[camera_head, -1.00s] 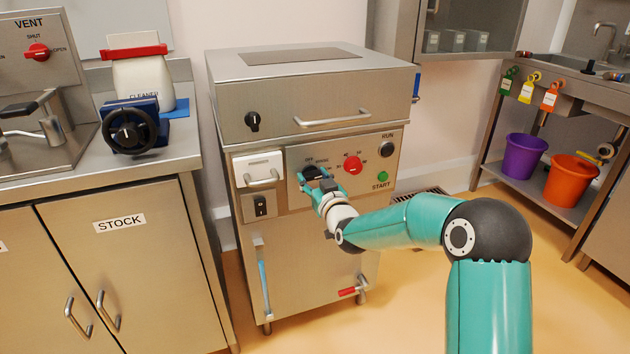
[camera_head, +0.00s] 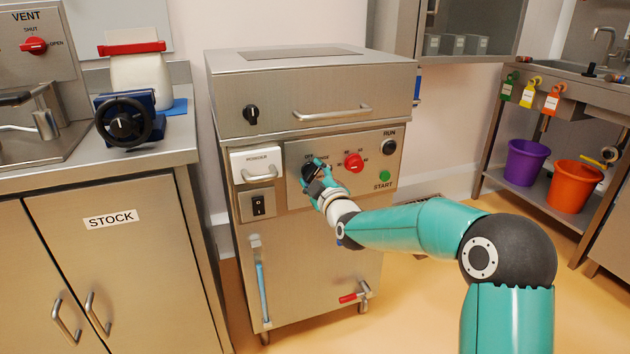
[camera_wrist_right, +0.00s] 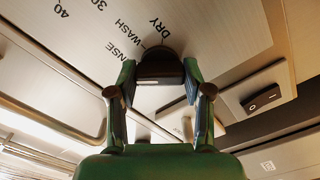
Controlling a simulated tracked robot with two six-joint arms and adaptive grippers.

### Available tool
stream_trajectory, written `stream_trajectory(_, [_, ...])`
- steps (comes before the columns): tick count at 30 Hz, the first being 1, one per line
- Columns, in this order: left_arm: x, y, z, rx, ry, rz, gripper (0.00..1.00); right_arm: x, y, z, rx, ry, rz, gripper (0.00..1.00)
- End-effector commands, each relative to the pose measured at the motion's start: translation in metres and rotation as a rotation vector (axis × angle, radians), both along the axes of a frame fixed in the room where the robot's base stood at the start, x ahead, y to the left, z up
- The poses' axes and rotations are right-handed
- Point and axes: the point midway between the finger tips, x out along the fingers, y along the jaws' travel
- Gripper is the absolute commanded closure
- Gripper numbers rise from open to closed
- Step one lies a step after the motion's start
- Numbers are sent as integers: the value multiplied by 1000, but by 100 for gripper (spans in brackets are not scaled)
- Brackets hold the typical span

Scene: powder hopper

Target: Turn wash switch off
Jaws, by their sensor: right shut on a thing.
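The wash switch is a black rotary knob (camera_wrist_right: 160,68) on the steel front panel (camera_head: 296,193) of the machine. DRY, WASH and a partly hidden RINSE label show beside it in the right wrist view. In the head view OFF is printed above it. My right gripper (camera_head: 311,170) is at the panel with its fingers closed on both sides of the knob. The fingers (camera_wrist_right: 160,82) also show on the knob in the right wrist view. The fingers cover part of the knob, and I cannot tell which label it points to. My left gripper is not in view.
A red knob (camera_head: 354,163), a green START button (camera_head: 384,176) and a black RUN knob (camera_head: 389,146) sit right of my gripper. A POWDER drawer (camera_head: 256,165) and black rocker switch (camera_head: 258,206) are left of it. A steel handle (camera_head: 335,113) juts out above.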

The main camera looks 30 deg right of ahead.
Motion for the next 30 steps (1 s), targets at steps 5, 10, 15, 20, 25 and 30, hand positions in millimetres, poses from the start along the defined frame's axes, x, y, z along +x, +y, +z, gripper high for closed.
stream_trajectory(5, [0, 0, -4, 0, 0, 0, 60, 1, 2, -2, -162, 40, 5, 85])
stream_trajectory(10, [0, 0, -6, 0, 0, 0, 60, 1, 3, -2, -315, 78, 5, 85])
stream_trajectory(15, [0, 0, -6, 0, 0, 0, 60, 1, 3, -2, -451, 111, 7, 85])
stream_trajectory(20, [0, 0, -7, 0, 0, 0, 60, 1, 4, -3, -547, 136, 8, 85])
stream_trajectory(25, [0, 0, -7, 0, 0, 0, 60, 1, 4, -4, -614, 153, 9, 85])
stream_trajectory(30, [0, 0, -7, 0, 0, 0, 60, 1, 4, -4, -646, 161, 10, 85])
